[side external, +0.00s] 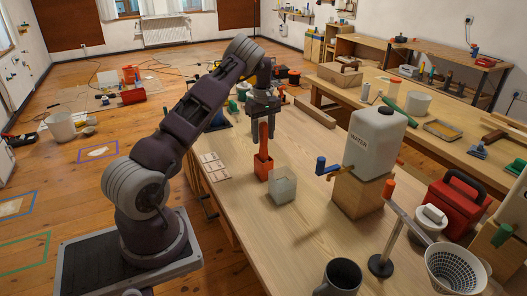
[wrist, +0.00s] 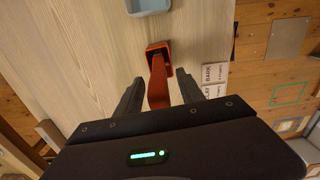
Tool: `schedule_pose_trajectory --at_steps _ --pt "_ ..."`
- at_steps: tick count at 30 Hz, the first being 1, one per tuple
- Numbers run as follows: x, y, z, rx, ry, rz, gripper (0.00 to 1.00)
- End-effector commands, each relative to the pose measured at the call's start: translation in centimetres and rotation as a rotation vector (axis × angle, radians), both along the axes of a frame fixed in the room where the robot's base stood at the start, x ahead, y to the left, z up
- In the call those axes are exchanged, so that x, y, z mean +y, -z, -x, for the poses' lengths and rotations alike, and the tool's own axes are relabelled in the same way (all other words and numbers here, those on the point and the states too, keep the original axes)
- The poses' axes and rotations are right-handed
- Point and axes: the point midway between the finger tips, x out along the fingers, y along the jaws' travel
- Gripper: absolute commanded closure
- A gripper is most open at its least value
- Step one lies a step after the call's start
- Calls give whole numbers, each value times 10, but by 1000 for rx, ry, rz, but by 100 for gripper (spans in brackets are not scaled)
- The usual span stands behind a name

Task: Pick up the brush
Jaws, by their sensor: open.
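The brush (side external: 263,140) shows as an orange-red handle standing nearly upright in a small red square holder (side external: 263,170) on the table. Its lower end is hidden inside the holder. My gripper (side external: 264,116) is above it, pointing down, with its fingers apart near the top of the handle. In the wrist view the brush handle (wrist: 158,88) lies between the two dark fingers of my gripper (wrist: 160,90), with a gap on each side. The red holder (wrist: 160,50) shows beyond the fingertips. Nothing is gripped.
A frosted square cup (side external: 282,186) stands close to the holder. Labelled cards (side external: 213,166) lie to the left. A white water container (side external: 374,143) with a blue-handled tap stands on a wooden block to the right. A dark mug (side external: 341,277) is near the front. Table between is clear.

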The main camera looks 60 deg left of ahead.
Motion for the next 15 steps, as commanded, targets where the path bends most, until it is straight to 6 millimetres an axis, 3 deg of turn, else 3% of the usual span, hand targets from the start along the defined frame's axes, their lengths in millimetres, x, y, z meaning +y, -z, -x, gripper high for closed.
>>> schedule_pose_trajectory --at_steps 3,9,15 --pt "-1 11 -1 -1 2 0 55" --pt "-1 12 -1 -2 3 -1 55" --pt "-1 11 -1 -2 3 -1 94"
